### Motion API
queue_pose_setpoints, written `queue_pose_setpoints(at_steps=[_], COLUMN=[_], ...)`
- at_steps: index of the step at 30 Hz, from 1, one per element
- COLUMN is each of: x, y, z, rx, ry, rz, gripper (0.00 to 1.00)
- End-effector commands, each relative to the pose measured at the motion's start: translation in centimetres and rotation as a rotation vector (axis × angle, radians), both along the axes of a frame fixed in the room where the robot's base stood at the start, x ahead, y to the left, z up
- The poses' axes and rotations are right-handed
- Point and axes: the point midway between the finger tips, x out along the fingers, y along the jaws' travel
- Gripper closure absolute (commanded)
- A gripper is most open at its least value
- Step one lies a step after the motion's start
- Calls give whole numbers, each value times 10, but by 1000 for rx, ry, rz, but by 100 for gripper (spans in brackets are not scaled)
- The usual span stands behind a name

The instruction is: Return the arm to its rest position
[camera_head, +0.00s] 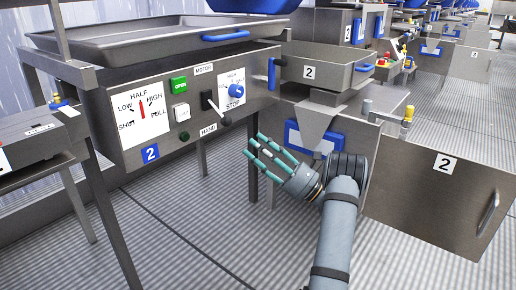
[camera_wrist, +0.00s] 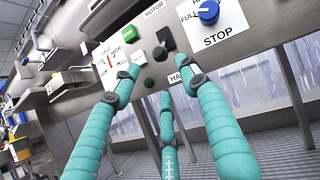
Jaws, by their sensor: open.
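My gripper (camera_head: 262,153) has teal fingers and is at the end of my grey arm, in front of and below the right part of the control panel. Its fingers are spread apart and hold nothing. In the wrist view the open gripper (camera_wrist: 160,85) points up at the panel (camera_wrist: 205,62), with the black lever switch (camera_wrist: 164,40) beyond the fingertips. In the head view there is a visible gap between the fingertips and the black lever (camera_head: 214,106).
The panel carries a green button (camera_head: 178,85), a white button (camera_head: 181,113) and a blue knob (camera_head: 236,91). A steel door (camera_head: 435,195) marked 2 stands open at the right. Ribbed floor (camera_head: 190,225) is clear at the front.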

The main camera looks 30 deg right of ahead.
Motion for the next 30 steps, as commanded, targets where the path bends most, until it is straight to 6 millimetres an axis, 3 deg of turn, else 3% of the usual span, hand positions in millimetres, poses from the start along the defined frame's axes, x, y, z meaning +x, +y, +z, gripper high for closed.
queue_pose_setpoints(at_steps=[11,30], x=[8,79], y=[7,57], z=[6,60], rx=[-2,-1], ry=[-3,-3], rz=[2,-1], gripper=[56,56])
